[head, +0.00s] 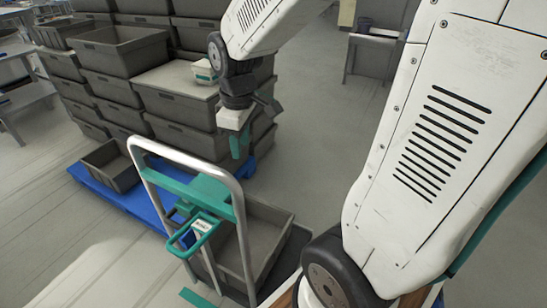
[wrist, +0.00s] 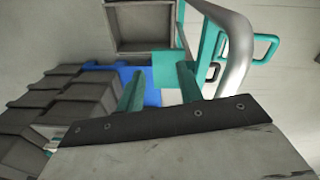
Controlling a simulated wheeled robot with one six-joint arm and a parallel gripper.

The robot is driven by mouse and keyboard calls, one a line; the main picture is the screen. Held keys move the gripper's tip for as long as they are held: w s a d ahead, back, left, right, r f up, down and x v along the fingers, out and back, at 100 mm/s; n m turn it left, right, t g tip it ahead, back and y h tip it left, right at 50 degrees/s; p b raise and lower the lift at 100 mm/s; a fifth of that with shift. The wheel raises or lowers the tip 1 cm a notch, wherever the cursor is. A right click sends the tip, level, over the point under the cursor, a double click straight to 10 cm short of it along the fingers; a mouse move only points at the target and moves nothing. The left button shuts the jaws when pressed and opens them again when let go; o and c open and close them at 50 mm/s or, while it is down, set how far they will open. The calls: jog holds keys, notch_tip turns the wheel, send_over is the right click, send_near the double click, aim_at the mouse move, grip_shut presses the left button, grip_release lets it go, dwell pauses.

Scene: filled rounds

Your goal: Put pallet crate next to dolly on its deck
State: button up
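A low open grey crate (head: 112,165) sits at the front left of the blue pallet (head: 150,208). The dolly has an upright bent metal handle (head: 239,200) with teal panels and loops. Another open grey crate (head: 243,262) sits behind this handle, apparently on the dolly's dark deck; its underside is hidden. My gripper (head: 239,150) hangs beyond the handle, near the stacked crates, with nothing in it. In the wrist view its two teal fingers (wrist: 160,88) are apart. An empty grey crate (wrist: 145,28) lies past them, left of the metal handle (wrist: 237,50); I cannot tell which crate it is.
Tall stacks of grey crates (head: 180,137) fill the back of the pallet, close to my gripper. A small white and green item (head: 204,72) rests on one stack. A table (head: 374,38) stands at the back. Open floor (head: 310,125) lies right of the stacks.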

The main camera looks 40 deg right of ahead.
jog(key=s+a+r+m, duration=0.2)
jog(key=s+r+m, duration=0.1)
jog(key=s, duration=0.5)
jog(key=s+a+r+m, duration=0.2)
jog(key=s+r+m, duration=0.1)
jog(key=s, duration=0.5)
jog(key=shift+s+a+r, duration=0.3)
jog(key=shift+a+r, duration=0.1)
jog(key=shift+r, duration=0.35)
